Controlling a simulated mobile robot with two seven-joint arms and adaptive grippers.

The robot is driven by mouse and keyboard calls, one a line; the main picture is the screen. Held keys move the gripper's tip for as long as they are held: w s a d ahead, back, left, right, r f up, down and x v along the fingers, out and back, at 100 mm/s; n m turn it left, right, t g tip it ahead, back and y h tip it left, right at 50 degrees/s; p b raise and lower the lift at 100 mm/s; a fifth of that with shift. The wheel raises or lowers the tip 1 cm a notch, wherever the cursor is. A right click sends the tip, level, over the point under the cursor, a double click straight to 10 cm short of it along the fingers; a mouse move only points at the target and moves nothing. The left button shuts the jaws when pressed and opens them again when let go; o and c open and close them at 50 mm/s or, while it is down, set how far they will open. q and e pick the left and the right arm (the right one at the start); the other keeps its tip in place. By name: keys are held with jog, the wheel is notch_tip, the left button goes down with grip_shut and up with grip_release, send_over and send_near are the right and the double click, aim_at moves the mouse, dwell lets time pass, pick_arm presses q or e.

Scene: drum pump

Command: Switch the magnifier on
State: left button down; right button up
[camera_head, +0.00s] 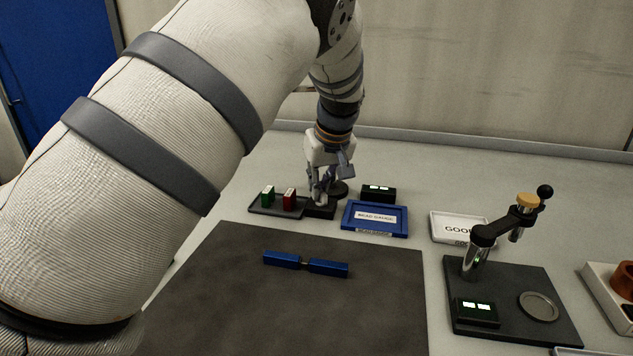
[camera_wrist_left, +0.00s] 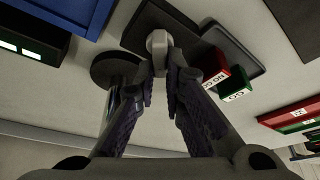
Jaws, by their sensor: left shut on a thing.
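My left gripper (camera_head: 320,198) reaches down at the back of the table, over a small dark block (camera_head: 319,212). In the left wrist view its fingers (camera_wrist_left: 163,75) are closed on a pale grey rounded piece (camera_wrist_left: 158,39) that stands at the dark block. A round dark base (camera_wrist_left: 116,69) lies beside the fingers; it also shows behind the gripper in the head view (camera_head: 339,187). I cannot make out a magnifier lens, and I cannot tell whether the grey piece is its switch. The right gripper is not in view.
A dark tray with a green block (camera_head: 267,195) and a red block (camera_head: 289,199) is left of the gripper. A blue tray (camera_head: 375,232) and a lit display box (camera_head: 378,194) are right. A blue two-part bar (camera_head: 305,264) lies on the dark mat (camera_head: 270,320). A jointed-arm stand (camera_head: 513,272) is right.

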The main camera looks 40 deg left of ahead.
pick_arm(q)
jog(key=shift+r+m+t+p, duration=0.35)
jog(key=shift+m+t+p, duration=0.05)
jog(key=shift+m, duration=0.5)
jog(key=m, duration=0.1)
jog(key=m+h, duration=0.1)
jog(key=shift+w+d+f+m+t+p, duration=0.1)
jog(key=shift+f+m+t+p, duration=0.1)
jog(key=shift+m+t+p, duration=0.15)
jog(key=m+h, duration=0.1)
jog(key=m, duration=0.1)
jog(key=m+t+h, duration=0.1)
jog(key=m, duration=0.2)
jog(key=shift+w+d+f+m, duration=0.15)
jog(key=shift+m, duration=0.1)
jog(key=m, duration=0.2)
jog(key=m+h, duration=0.1)
jog(key=m, duration=0.1)
jog(key=m+h, duration=0.1)
jog(key=m, duration=0.1)
jog(key=shift+d, duration=0.3)
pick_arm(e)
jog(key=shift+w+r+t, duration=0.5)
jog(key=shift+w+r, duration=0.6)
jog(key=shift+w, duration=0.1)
pick_arm(q)
jog(key=c, duration=1.7)
grip_release()
